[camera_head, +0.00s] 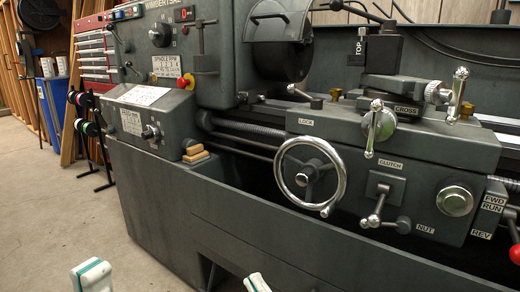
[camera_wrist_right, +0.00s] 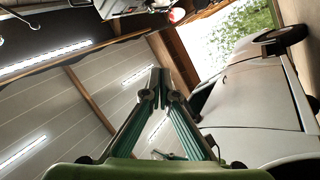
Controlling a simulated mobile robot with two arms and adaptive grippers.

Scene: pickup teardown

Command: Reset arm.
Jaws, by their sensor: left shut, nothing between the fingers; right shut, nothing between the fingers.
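My left gripper (camera_head: 92,276) shows at the bottom edge of the head view as a white and green tip, shut and empty. My right gripper (camera_head: 257,284) barely shows at the bottom edge, right of the left one. In the right wrist view my right gripper (camera_wrist_right: 160,90) has its green-edged fingers together at the tips, with nothing between them. Both grippers appear in front of a grey lathe (camera_head: 240,215). Most of both arms is out of view.
The lathe's handwheel (camera_head: 313,178) and levers stick out toward me. A red tool cabinet (camera_head: 95,48) and a blue bin (camera_head: 54,105) stand at the left. The floor (camera_head: 40,210) at lower left is clear. A white vehicle (camera_wrist_right: 260,110) shows in the right wrist view.

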